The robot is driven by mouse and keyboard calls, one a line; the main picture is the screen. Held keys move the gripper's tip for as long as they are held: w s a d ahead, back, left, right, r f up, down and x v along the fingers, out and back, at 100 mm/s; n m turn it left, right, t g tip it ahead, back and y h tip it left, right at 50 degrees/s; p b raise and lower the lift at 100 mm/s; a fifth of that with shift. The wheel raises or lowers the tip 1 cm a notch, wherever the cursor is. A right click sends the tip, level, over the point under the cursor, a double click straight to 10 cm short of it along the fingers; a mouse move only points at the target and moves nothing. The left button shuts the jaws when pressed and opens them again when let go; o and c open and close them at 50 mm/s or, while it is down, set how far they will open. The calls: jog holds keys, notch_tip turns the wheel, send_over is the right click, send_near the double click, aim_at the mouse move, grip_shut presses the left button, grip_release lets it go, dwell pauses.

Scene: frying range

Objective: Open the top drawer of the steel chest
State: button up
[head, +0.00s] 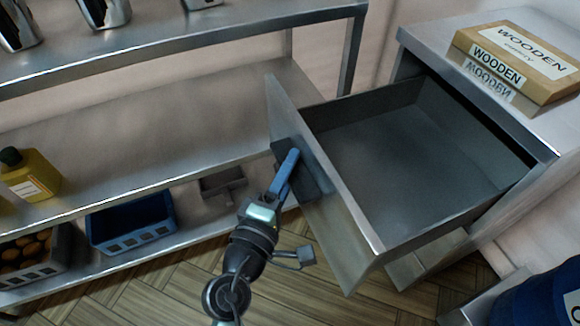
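The steel chest (545,128) stands at the right in the head view. Its top drawer (400,150) is pulled far out to the left and its inside looks empty. The drawer front (345,215) faces my arm and has a dark handle (312,172) on it. My gripper (290,165) is at this handle, with its blue finger against or over it. Whether the fingers are closed on the handle cannot be seen, since the far finger is hidden.
A box labelled WOODEN (520,62) lies on top of the chest. A steel shelf unit (170,120) at the left holds a yellow bottle (30,175), a blue crate (130,222) and a crate of round brown items (28,250). A blue bin (540,300) stands at bottom right. Wooden floor (330,300) is visible below.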

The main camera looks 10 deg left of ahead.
jog(key=shift+o, duration=0.3)
jog(key=s+a+b, duration=0.1)
jog(key=s+a, duration=0.1)
jog(key=s, duration=1)
jog(key=shift+s, duration=0.4)
